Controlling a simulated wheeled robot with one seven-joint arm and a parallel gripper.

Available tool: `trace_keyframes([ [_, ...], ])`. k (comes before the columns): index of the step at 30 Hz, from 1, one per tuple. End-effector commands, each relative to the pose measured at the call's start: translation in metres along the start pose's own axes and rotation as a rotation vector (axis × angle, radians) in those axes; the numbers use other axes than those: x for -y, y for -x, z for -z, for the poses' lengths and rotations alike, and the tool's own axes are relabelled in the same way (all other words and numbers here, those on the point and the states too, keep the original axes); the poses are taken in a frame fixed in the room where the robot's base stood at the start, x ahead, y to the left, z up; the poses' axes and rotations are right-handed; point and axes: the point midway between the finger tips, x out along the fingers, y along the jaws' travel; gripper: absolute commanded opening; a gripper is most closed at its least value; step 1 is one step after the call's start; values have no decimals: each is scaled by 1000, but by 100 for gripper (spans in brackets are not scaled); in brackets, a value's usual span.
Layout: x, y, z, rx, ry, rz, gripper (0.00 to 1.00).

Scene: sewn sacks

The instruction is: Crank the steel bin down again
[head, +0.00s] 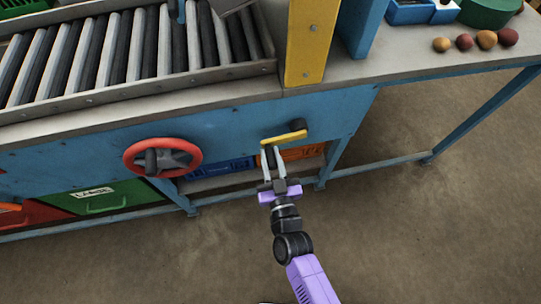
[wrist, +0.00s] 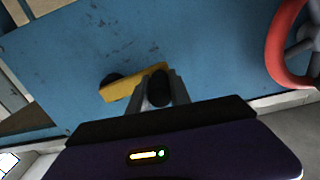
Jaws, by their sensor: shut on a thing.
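The yellow crank arm (head: 284,138) is on the blue front panel of the bench, with its dark hub at the upper right end in the head view. My gripper (head: 269,151) reaches up to the crank's lower left end. In the wrist view the crank arm (wrist: 136,88) slants up to the right from its hub, and my gripper's fingers are shut on the black crank handle (wrist: 160,90), one on each side. At the top edge of the head view a grey metal piece (head: 227,5) is cut off; I cannot tell whether it is the steel bin.
A red handwheel (head: 131,162) sits left of the crank. A roller conveyor (head: 130,50) and a yellow post (head: 311,45) stand above. Below are green (head: 105,200), blue (head: 220,168) and orange (head: 305,152) bins and a blue frame rail (head: 385,163). The floor in front is clear.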

Motion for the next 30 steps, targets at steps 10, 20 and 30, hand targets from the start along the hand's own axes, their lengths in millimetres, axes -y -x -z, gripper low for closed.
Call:
trace_keyframes([
  [10,0,0,0,0,0,1,0],
  [20,1,0,0,0,1,1,0],
  [30,-1,0,-6,0,52,0,0],
])
